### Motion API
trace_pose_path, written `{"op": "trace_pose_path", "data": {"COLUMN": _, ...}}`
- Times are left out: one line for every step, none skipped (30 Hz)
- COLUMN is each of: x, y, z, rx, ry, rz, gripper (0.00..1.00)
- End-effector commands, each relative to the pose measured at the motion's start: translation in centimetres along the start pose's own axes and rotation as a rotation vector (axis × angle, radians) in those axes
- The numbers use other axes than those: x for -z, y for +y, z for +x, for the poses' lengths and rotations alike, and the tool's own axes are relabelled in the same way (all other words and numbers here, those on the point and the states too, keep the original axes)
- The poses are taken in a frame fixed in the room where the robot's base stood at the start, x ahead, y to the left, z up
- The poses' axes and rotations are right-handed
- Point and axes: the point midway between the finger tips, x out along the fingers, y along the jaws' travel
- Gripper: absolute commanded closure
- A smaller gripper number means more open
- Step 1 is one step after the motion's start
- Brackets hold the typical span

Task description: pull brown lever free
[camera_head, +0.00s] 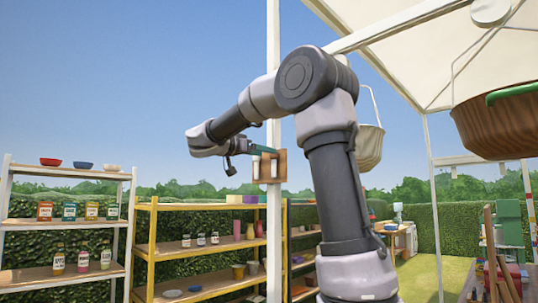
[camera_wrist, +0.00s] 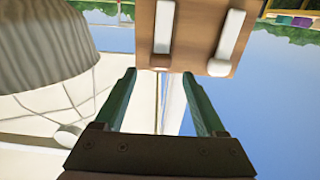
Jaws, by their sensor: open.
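A brown wooden board (camera_head: 282,166) is mounted on a white post in the head view. It fills the upper middle of the wrist view (camera_wrist: 197,44). In the head view my gripper (camera_head: 262,150) is beside the board's upper part.
The white post (camera_head: 273,60) stands by the board. A pale hanging basket (camera_head: 369,147) is to the right, large at left in the wrist view (camera_wrist: 40,40). A brown basket (camera_head: 500,122) hangs farther right. Shelves with jars (camera_head: 70,220) stand at left.

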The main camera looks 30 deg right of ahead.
Motion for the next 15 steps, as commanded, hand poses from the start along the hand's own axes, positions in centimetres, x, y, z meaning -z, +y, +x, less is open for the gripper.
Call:
{"op": "trace_pose_path", "data": {"x": 0.0, "y": 0.1, "z": 0.9, "rx": -0.002, "ry": -0.001, "rz": 0.0, "gripper": 0.28}}
{"op": "trace_pose_path", "data": {"x": 0.0, "y": 0.0, "z": 1.3, "rx": -0.002, "ry": 0.0, "rz": 0.0, "gripper": 0.28}}
{"op": "trace_pose_path", "data": {"x": 0.0, "y": 0.0, "z": 1.8, "rx": -0.001, "ry": 0.0, "rz": -0.001, "gripper": 0.28}}
{"op": "trace_pose_path", "data": {"x": 0.0, "y": 0.0, "z": 2.1, "rx": -0.002, "ry": 0.0, "rz": -0.001, "gripper": 0.28}}
{"op": "trace_pose_path", "data": {"x": 0.0, "y": 0.0, "z": 2.5, "rx": -0.001, "ry": 0.0, "rz": -0.001, "gripper": 0.28}}
{"op": "trace_pose_path", "data": {"x": 0.0, "y": 0.0, "z": 2.8, "rx": -0.001, "ry": -0.001, "rz": -0.001, "gripper": 0.28}}
{"op": "trace_pose_path", "data": {"x": 0.0, "y": 0.0, "z": 3.0, "rx": -0.001, "ry": -0.001, "rz": 0.0, "gripper": 0.28}}
{"op": "trace_pose_path", "data": {"x": 0.0, "y": 0.0, "z": 3.1, "rx": -0.001, "ry": -0.001, "rz": 0.0, "gripper": 0.28}}
{"op": "trace_pose_path", "data": {"x": 0.0, "y": 0.0, "z": 3.2, "rx": 0.0, "ry": -0.001, "rz": 0.0, "gripper": 0.28}}
{"op": "trace_pose_path", "data": {"x": 0.0, "y": 0.0, "z": 3.3, "rx": 0.001, "ry": -0.001, "rz": 0.0, "gripper": 0.28}}
{"op": "trace_pose_path", "data": {"x": 0.0, "y": 0.0, "z": 3.4, "rx": 0.001, "ry": -0.001, "rz": 0.0, "gripper": 0.28}}
{"op": "trace_pose_path", "data": {"x": 0.0, "y": 0.0, "z": 3.4, "rx": 0.001, "ry": -0.001, "rz": 0.0, "gripper": 0.28}}
{"op": "trace_pose_path", "data": {"x": 0.0, "y": 0.0, "z": 3.4, "rx": 0.001, "ry": -0.001, "rz": 0.0, "gripper": 0.28}}
{"op": "trace_pose_path", "data": {"x": 0.0, "y": 0.0, "z": 3.4, "rx": 0.001, "ry": -0.001, "rz": 0.0, "gripper": 0.28}}
{"op": "trace_pose_path", "data": {"x": 0.0, "y": 0.0, "z": 3.4, "rx": 0.001, "ry": -0.001, "rz": -0.001, "gripper": 0.28}}
